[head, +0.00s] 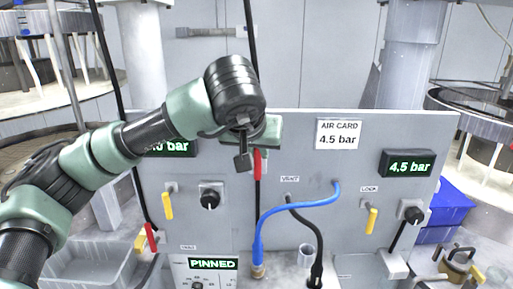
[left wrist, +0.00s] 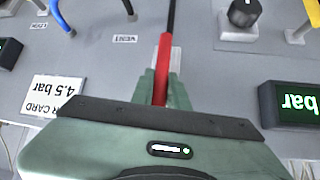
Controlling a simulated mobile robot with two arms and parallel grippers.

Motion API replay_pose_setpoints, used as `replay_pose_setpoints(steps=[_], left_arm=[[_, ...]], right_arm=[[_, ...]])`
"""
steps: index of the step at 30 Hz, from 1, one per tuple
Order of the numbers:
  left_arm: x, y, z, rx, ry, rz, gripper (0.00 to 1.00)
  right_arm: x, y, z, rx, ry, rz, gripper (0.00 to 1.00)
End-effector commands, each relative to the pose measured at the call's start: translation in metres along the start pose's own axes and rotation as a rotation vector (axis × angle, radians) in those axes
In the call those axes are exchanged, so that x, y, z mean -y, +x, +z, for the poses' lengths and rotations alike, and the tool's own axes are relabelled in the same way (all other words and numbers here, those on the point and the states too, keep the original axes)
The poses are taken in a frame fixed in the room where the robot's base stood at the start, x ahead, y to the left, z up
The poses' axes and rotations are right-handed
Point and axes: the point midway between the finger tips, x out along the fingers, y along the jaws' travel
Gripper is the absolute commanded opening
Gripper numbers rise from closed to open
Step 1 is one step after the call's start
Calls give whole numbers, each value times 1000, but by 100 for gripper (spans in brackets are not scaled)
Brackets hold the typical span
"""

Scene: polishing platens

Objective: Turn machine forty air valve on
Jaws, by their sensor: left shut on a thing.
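A red valve handle (head: 258,163) stands upright near the top middle of the grey panel (head: 300,160), in line with a thin black hose. My left gripper (head: 245,158) is at this handle, partly hidden by its own wrist in the head view. In the left wrist view, which shows the panel upside down, the green fingers of the gripper (left wrist: 160,88) are shut around the red handle (left wrist: 164,60). A second red handle (head: 151,237) sits low at the panel's left. My right gripper is in neither view.
An air card (head: 338,134) reads 4.5 bar, as does the right display (head: 409,164). The left display (head: 170,147) is partly hidden by my arm. Yellow handles (head: 168,205), black knobs, a blue hose (head: 290,207) and a PINNED display (head: 213,265) surround the handle.

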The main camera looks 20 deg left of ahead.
Motion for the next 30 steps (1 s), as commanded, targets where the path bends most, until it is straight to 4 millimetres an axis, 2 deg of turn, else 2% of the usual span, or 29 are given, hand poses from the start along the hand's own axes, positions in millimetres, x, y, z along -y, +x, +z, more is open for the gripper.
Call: replay_pose_setpoints(steps=[14, 15, 17, 26, 30], left_arm=[[-1, 3, 4, 14, 14, -10, 0], [-1, 3, 4, 14, 14, -10, 23], [-1, 3, 4, 12, 14, -9, 37], [-1, 1, 2, 7, 10, -8, 37], [-1, -10, 2, 2, 10, -7, 37]], right_arm=[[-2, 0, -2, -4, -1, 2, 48], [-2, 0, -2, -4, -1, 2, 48], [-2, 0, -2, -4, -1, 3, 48], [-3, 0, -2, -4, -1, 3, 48], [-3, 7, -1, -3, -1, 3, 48]])
